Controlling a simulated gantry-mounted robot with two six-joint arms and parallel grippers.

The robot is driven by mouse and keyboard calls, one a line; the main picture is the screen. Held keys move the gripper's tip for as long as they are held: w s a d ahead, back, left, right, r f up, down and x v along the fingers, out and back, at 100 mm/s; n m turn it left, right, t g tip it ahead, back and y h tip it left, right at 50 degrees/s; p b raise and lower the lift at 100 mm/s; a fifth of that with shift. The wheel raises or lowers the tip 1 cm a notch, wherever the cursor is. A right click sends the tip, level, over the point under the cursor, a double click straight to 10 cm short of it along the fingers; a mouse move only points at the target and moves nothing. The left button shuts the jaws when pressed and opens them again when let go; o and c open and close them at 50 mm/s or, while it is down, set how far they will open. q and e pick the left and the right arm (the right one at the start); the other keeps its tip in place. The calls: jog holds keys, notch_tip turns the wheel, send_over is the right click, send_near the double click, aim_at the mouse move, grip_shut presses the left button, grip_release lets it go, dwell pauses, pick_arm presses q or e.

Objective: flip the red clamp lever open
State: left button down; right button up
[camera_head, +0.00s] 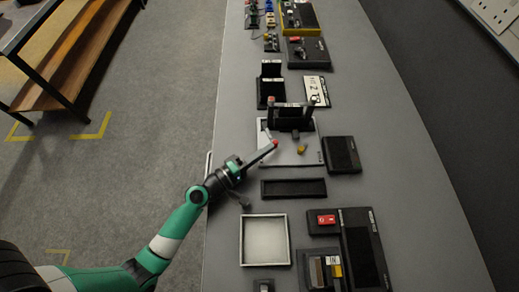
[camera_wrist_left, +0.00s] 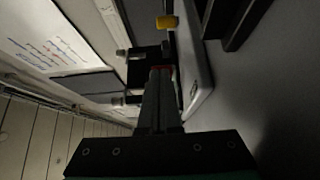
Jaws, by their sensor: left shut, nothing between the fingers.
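The red clamp lever (camera_head: 276,142) shows as a small red spot at the tip of my left gripper, over the pale grey board (camera_head: 312,158). Red also shows just beyond the fingertips in the left wrist view (camera_wrist_left: 161,68), largely hidden by the fingers. My left gripper (camera_head: 271,147) is shut and holds nothing. Its fingers reach in over the board from the left; in the left wrist view the shut fingers (camera_wrist_left: 160,78) point at a dark block. I cannot tell whether they touch the lever. My right gripper is not in view.
A yellow knob (camera_head: 302,149) sits on the board right of the fingertips. A black upright frame (camera_head: 291,116) stands at the board's back. A dark box (camera_head: 341,155) lies to the right, a black tray (camera_head: 293,188) in front, and a white-rimmed tray (camera_head: 241,241) nearer still.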

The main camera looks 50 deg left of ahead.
aim_at(276, 156)
pick_arm(q)
jog(key=shift+w+d, duration=0.8)
jog(key=shift+d, duration=0.1)
jog(key=shift+w+d, duration=0.3)
jog(key=shift+w, duration=0.15)
dwell(0.3)
jog(key=shift+r, duration=0.1)
dwell(0.3)
jog(key=shift+r+p, duration=0.3)
jog(key=shift+p, duration=0.05)
notch_tip(276, 156, up, 3)
jog(key=p, duration=0.3)
jog(key=shift+r, duration=0.2)
jog(key=s+d+r+p, duration=0.2)
jog(key=s+r+p, duration=0.2)
jog(key=s+p, duration=0.1)
jog(key=s+d+r+p, duration=0.3)
jog(key=s+p, duration=0.3)
jog(key=s, duration=0.2)
jog(key=shift+d+r, duration=0.3)
jog(key=shift+r, duration=0.6)
